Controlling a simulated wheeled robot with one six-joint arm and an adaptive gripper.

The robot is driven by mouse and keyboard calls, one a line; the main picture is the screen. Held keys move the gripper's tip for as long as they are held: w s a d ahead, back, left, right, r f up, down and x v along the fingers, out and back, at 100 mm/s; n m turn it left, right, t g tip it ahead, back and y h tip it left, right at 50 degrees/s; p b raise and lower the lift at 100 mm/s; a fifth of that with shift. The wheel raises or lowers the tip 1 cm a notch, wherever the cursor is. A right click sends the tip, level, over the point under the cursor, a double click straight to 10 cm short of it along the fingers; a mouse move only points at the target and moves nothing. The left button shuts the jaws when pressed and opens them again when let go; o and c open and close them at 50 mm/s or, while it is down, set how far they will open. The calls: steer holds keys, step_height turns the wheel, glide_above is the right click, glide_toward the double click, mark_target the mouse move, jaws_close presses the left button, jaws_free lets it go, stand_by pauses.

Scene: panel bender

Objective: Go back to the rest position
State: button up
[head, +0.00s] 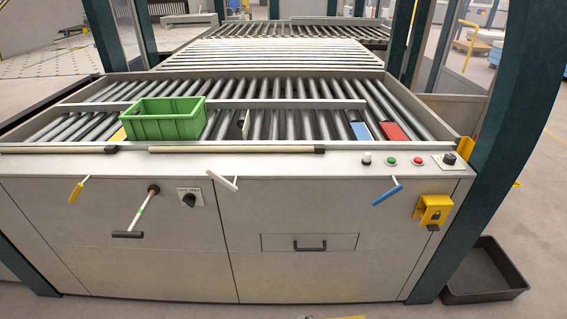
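My gripper and arm do not show in the head view, so its state and anything it might hold are hidden. A grey roller table (120,222) of the panel bender fills the middle of the view. A green crate (165,126) stands upright on its rollers at the left; I see no contents above its rim.
The front panel carries yellow (76,193), white (223,182) and blue (386,195) handles, a T-handle (140,212), and a yellow lock box (433,210). Buttons (391,161) sit on the right ledge. A black tray (484,272) lies on the floor beside a dark post (500,150).

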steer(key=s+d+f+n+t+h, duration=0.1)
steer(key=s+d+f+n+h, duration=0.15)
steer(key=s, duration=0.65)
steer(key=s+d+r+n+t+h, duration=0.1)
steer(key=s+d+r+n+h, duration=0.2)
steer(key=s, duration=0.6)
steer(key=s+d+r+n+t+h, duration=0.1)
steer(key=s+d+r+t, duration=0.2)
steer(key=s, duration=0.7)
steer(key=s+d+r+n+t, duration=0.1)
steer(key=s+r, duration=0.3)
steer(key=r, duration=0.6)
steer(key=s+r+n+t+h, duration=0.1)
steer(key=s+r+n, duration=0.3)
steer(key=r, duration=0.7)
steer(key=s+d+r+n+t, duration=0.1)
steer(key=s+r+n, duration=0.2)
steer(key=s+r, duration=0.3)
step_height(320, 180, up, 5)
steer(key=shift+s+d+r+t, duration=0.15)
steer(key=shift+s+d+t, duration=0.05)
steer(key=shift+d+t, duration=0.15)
